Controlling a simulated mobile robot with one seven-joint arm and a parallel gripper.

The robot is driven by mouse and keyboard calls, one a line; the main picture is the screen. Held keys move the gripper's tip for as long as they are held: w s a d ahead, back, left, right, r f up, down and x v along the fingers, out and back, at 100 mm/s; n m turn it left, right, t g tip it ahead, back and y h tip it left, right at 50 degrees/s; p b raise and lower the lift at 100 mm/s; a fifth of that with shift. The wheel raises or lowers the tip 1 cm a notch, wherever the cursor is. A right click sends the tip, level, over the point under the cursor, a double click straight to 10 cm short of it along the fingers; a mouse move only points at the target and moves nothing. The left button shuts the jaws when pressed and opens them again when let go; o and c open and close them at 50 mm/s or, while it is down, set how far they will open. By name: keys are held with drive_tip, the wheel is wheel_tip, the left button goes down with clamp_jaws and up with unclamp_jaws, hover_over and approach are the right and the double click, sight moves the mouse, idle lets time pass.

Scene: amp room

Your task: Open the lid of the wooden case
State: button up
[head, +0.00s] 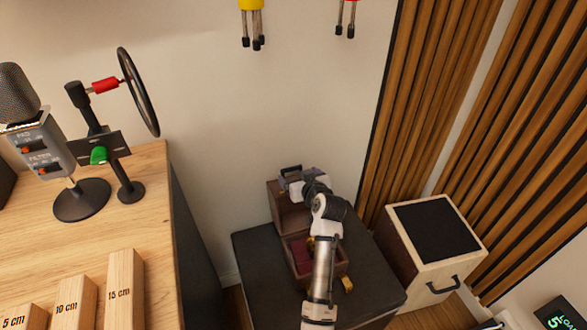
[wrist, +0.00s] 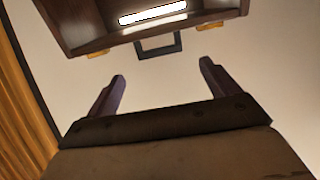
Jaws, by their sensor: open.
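The dark brown wooden case stands on a dark box-like stand, with its lid (head: 285,212) raised roughly upright against the wall side. The case's lower part (head: 341,267) is open, with a dark red interior partly hidden by my arm. In the wrist view the lid (wrist: 85,22) shows its hollow inner side, gold latch pieces and a dark square handle (wrist: 177,46). My gripper (wrist: 163,70) is open, its two purple fingers apart and empty, with the handle ahead of the gap between them. In the head view my gripper (head: 294,182) is at the lid's top edge; contact is unclear.
The black-topped stand (head: 256,250) holds the case. A wooden desk (head: 110,222) with a microphone and measuring blocks is at left. A pale box with a black panel (head: 434,229) is at right, beside slatted wall panels (head: 420,100).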

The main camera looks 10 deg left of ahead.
sight(292, 169)
drive_tip(key=x, duration=0.5)
drive_tip(key=shift+w+a+f, duration=0.1)
drive_tip(key=shift+w+a, duration=0.15)
drive_tip(key=c, duration=1.4)
drive_tip(key=shift+s+d+f+b, duration=0.1)
drive_tip(key=shift+s+d+b, duration=0.1)
drive_tip(key=shift+b, duration=0.1)
drive_tip(key=s+d+t+b, duration=0.1)
drive_tip(key=b, duration=0.1)
drive_tip(key=s+r+t+y+b, duration=0.1)
drive_tip(key=b, duration=0.2)
drive_tip(key=s+d+y+b, duration=0.1)
drive_tip(key=s+b, duration=0.1)
drive_tip(key=shift+d+r+t+b, duration=0.3)
drive_tip(key=shift+r+t+b, duration=0.05)
drive_tip(key=shift+r+t, duration=0.05)
drive_tip(key=shift+s+d+r+b, duration=0.35)
drive_tip(key=shift+s+b, duration=0.1)
drive_tip(key=shift+b, duration=0.55)
drive_tip(key=shift+s+d+r+t+y, duration=0.15)
drive_tip(key=shift+s+r+t+y, duration=0.15)
drive_tip(key=shift+r+t, duration=0.1)
